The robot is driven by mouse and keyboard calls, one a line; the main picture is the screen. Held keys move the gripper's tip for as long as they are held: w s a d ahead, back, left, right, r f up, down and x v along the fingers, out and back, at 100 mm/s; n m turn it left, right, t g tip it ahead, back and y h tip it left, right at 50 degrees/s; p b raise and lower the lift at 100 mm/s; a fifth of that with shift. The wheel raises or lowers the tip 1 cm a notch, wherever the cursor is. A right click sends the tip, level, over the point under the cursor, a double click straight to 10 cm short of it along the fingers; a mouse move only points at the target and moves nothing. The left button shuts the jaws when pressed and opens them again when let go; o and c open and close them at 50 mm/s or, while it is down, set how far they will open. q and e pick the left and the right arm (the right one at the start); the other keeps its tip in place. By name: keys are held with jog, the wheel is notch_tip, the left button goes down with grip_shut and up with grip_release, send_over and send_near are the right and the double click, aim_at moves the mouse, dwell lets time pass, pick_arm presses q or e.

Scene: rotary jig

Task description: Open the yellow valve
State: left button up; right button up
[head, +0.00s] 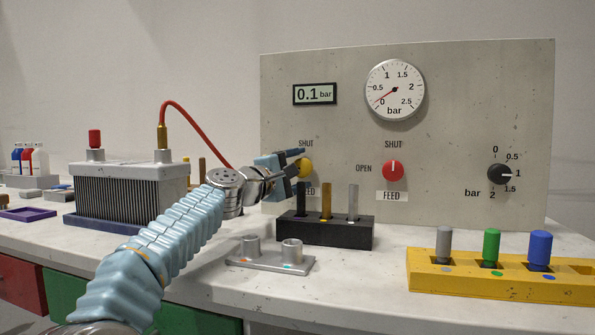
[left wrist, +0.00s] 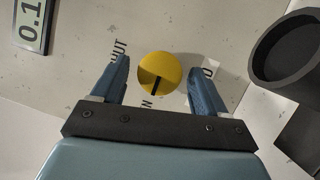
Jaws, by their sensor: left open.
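The yellow valve (head: 306,168) is a round knob on the grey panel, partly hidden by my gripper in the head view. In the left wrist view the yellow valve (left wrist: 160,68) shows whole, with a black mark pointing down toward a label ending in N. A label ending in "HUT" is at its left. My left gripper (head: 300,163) is open in front of the knob. In the left wrist view its fingers (left wrist: 159,88) stand on either side of the knob with visible gaps. My right gripper is not in view.
A red knob (head: 394,170) points up to SHUT. The digital display (head: 314,94) reads 0.1 bar, and the round gauge (head: 394,90) needle is near 0. A black block (head: 324,234) with upright pegs stands below the valve. A ribbed unit (head: 130,195) with a red hose is at left.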

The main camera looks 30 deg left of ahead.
pick_arm(q)
jog(key=shift+s, duration=0.1)
jog(key=s+a+f+b, duration=0.1)
jog(key=s+a+b, duration=0.1)
jog(key=s, duration=1.1)
jog(key=shift+s+f+b, duration=0.2)
jog(key=shift+f+b, duration=0.2)
jog(key=shift+b, duration=0.45)
